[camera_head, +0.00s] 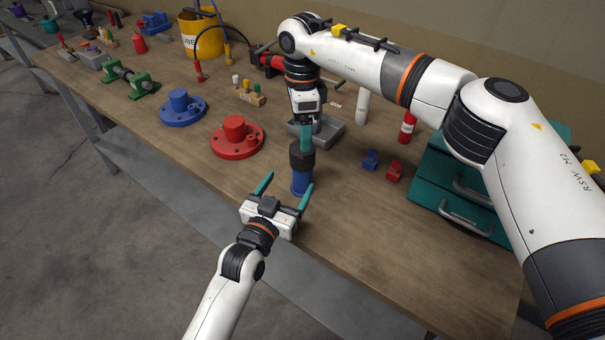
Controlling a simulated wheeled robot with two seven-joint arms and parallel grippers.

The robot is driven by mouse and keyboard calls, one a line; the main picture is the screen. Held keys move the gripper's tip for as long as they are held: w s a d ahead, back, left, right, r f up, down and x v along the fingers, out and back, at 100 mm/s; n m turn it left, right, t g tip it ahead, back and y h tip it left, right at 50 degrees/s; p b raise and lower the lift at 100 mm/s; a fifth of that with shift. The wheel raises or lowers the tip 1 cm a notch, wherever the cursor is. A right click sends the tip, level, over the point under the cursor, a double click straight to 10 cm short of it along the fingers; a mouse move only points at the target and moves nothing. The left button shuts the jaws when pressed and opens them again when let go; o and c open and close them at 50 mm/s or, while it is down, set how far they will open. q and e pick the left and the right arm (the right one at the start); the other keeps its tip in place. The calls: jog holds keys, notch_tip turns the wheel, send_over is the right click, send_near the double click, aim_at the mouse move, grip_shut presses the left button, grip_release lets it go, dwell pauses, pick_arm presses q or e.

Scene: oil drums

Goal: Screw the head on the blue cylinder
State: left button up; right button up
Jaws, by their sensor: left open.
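The blue cylinder (301,184) stands upright near the front edge of the workbench. The black head (302,157) sits on top of it, in line with it; I cannot tell how far it is threaded. My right gripper (306,140) comes down from above with its teal fingers at the top of the head. One finger hides the other, so its grip does not show. My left gripper (287,187) is open and empty, low in front of the cylinder, with its teal fingers spread and pointing toward it.
A red flanged part (237,139) and a blue flanged part (181,108) stand to the left. A grey tray (329,134) is behind the cylinder. Small blue (371,160) and red (394,171) blocks and a teal drawer cabinet (447,190) are to the right.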

aim_at(298, 170)
pick_arm(q)
jog(key=x, duration=0.9)
jog(key=shift+w, duration=0.1)
jog(key=c, duration=1.7)
pick_arm(e)
jog(key=shift+c, duration=0.9)
pick_arm(q)
grip_shut()
pick_arm(e)
jog(key=m, duration=0.5)
jog(key=shift+a, duration=0.1)
jog(key=m, duration=0.4)
jog(key=shift+f, duration=0.1)
jog(key=shift+f, duration=3.95)
